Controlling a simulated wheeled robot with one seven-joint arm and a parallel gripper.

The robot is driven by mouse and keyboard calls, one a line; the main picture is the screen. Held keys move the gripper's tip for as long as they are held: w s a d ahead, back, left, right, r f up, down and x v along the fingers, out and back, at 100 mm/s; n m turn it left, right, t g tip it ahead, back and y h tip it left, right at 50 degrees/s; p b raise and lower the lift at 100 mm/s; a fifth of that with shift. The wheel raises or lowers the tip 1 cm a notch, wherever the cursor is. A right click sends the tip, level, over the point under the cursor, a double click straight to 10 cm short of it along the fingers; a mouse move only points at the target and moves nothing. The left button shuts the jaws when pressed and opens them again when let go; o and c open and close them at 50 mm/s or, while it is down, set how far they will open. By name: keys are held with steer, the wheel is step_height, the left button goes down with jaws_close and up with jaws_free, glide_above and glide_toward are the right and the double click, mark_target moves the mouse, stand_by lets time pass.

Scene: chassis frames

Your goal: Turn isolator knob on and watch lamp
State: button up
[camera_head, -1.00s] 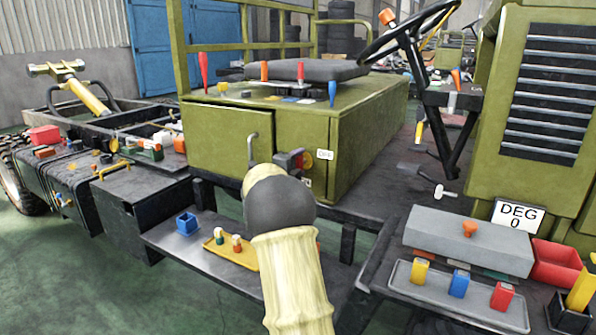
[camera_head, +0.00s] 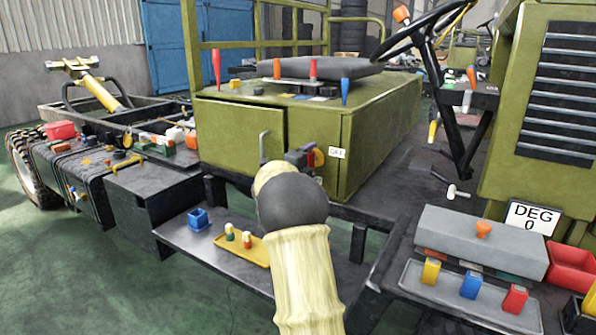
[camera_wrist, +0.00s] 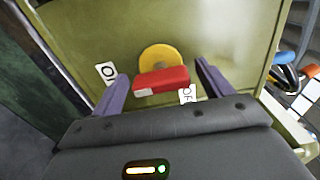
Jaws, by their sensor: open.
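The isolator knob (camera_wrist: 160,80) is a red bar handle on a yellow round plate on the green cabinet front. In the wrist view my gripper (camera_wrist: 162,72) is open, with one purple-grey finger on each side of the red handle; I cannot tell whether either touches it. A white label (camera_wrist: 105,72) reading "ON" is at the left, and a partly hidden label (camera_wrist: 187,94) is just below the handle's right end. In the head view my gripper (camera_head: 300,158) is at the cabinet front, partly covering the knob beside an "OFF" label (camera_head: 337,153). I cannot make out the lamp.
A low shelf below the cabinet holds a blue cup (camera_head: 198,219) and a yellow tray (camera_head: 241,258). At right are a grey box (camera_head: 480,243), a tray with coloured blocks (camera_head: 445,297) and a "DEG 0" sign (camera_head: 532,217). A bent handle (camera_head: 263,146) projects left of my gripper.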

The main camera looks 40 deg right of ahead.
steer(key=p+v, duration=0.2)
steer(key=v, duration=1.5)
steer(key=shift+a, duration=0.1)
